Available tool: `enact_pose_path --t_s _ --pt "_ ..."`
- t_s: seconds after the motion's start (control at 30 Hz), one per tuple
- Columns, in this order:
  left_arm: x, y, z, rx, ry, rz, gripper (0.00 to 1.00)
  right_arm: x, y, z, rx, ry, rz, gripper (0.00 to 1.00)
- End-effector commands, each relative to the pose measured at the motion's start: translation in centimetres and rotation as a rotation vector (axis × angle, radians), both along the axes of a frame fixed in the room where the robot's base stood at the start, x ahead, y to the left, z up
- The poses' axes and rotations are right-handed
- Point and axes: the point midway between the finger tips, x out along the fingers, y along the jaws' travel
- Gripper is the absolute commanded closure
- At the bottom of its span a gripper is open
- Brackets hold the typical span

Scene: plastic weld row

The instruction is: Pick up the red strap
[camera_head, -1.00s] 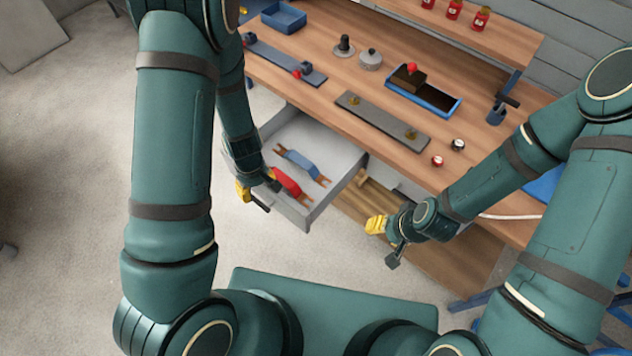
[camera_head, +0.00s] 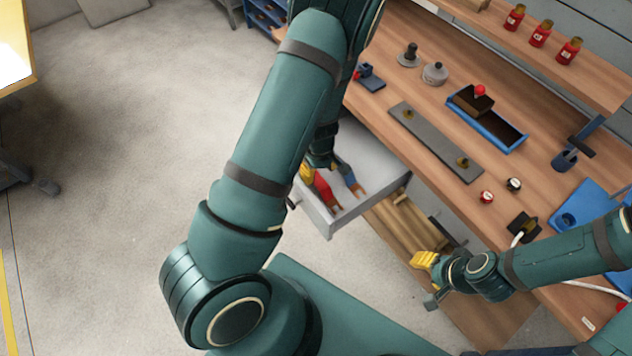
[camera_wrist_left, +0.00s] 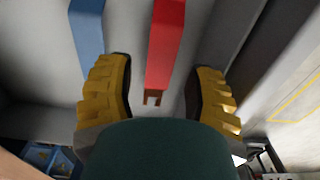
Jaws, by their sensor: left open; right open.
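The red strap (camera_head: 325,192) lies in the open grey drawer (camera_head: 375,195), with a brown forked end. The left wrist view shows the red strap (camera_wrist_left: 166,45) running between the two yellow fingers. My left gripper (camera_head: 312,172) is over the drawer at the strap; in the left wrist view the gripper (camera_wrist_left: 161,75) is open, with gaps on both sides of the strap. My left arm hides part of the strap and drawer in the head view. My right gripper (camera_head: 428,279) is open and empty, in front of the bench.
A blue strap (camera_head: 349,177) lies beside the red one in the drawer; it shows left of it in the left wrist view (camera_wrist_left: 87,40). The drawer walls are close around both. The wooden bench (camera_head: 400,92) above holds a blue tray (camera_head: 500,130) and a grey bar (camera_head: 435,140).

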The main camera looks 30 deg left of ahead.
Motion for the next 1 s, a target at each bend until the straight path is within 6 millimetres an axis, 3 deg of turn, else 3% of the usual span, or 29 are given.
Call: enact_pose_path --t_s 0.17,0.5,0.73,0.77,0.9,1.0 --pt "0.0 0.2 -1.0 -0.001 0.001 -0.001 0.47 0.1 0.0 -0.5 0.0 -0.003 -0.001 0.53" --pt "-0.1 0.7 -5.3 0.0 -0.001 0.0 0.47 0.5 -0.1 -2.5 -0.003 -0.012 -0.002 0.53" --pt "0.0 0.7 -5.3 0.0 -0.002 -0.002 0.47 0.5 -0.1 -2.4 -0.003 -0.013 -0.003 0.53" --pt "0.0 0.7 -5.3 0.0 -0.002 -0.002 0.52 0.5 -0.1 -2.4 -0.003 -0.013 -0.003 0.53" --pt "0.0 0.7 -5.3 0.0 -0.002 -0.002 1.0 0.5 -0.1 -2.4 -0.003 -0.013 -0.003 0.53" --pt "0.0 0.7 -5.3 0.0 -0.002 -0.002 1.0 0.5 -0.1 -2.4 -0.003 -0.013 -0.003 0.53"
